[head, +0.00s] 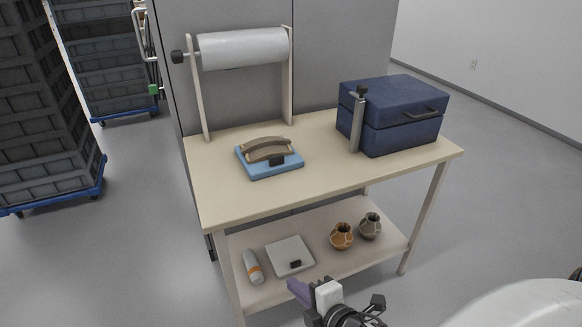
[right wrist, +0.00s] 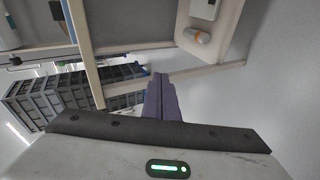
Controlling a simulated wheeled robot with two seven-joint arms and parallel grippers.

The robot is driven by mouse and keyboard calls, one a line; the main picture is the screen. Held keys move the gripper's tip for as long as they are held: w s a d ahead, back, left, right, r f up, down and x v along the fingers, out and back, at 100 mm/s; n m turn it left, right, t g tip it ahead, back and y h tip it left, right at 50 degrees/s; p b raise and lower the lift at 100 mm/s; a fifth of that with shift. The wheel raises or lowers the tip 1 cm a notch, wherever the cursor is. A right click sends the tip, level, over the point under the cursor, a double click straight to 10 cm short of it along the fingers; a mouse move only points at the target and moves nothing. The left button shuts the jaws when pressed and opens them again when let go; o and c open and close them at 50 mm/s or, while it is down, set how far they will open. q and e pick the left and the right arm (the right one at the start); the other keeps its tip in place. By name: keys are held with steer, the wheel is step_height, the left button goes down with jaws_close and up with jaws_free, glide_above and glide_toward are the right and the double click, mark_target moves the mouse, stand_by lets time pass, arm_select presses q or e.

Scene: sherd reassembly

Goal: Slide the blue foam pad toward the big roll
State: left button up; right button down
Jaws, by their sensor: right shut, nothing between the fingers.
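The blue foam pad (head: 256,171) lies flat on the table top, left of its middle. Brown curved sherds (head: 267,146) and a small black block (head: 277,160) rest on it. The big roll (head: 243,48), pale grey, hangs on a wooden stand at the table's back left, behind and above the pad and apart from it. My right gripper (head: 296,289) is at the front, near the lower shelf and well away from the pad; its purple fingers are shut and empty, as the right wrist view (right wrist: 159,92) also shows. My left gripper is not in view.
A dark blue case (head: 395,118) and an upright metal clamp (head: 358,120) stand on the table's right. The table (head: 225,205) is bare in front of the pad. The lower shelf holds a scale (head: 290,255), a banded cylinder (head: 252,266) and two pots (head: 342,236).

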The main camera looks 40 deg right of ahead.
steer(key=w+d+r+n+t+h, duration=0.2)
steer(key=w+d+r+n+t, duration=0.1)
steer(key=w+d+r+n, duration=0.5)
steer(key=n+t+b, duration=0.1)
steer(key=n+t, duration=0.1)
steer(key=n, duration=0.8)
glide_toward(278, 159)
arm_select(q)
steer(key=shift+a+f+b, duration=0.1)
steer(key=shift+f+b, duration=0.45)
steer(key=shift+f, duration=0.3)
arm_select(e)
steer(key=shift+h, duration=0.3)
steer(key=w, duration=0.6)
steer(key=shift+w+d+f, duration=0.2)
steer(key=shift+w+d, duration=0.05)
steer(key=shift+d, duration=0.1)
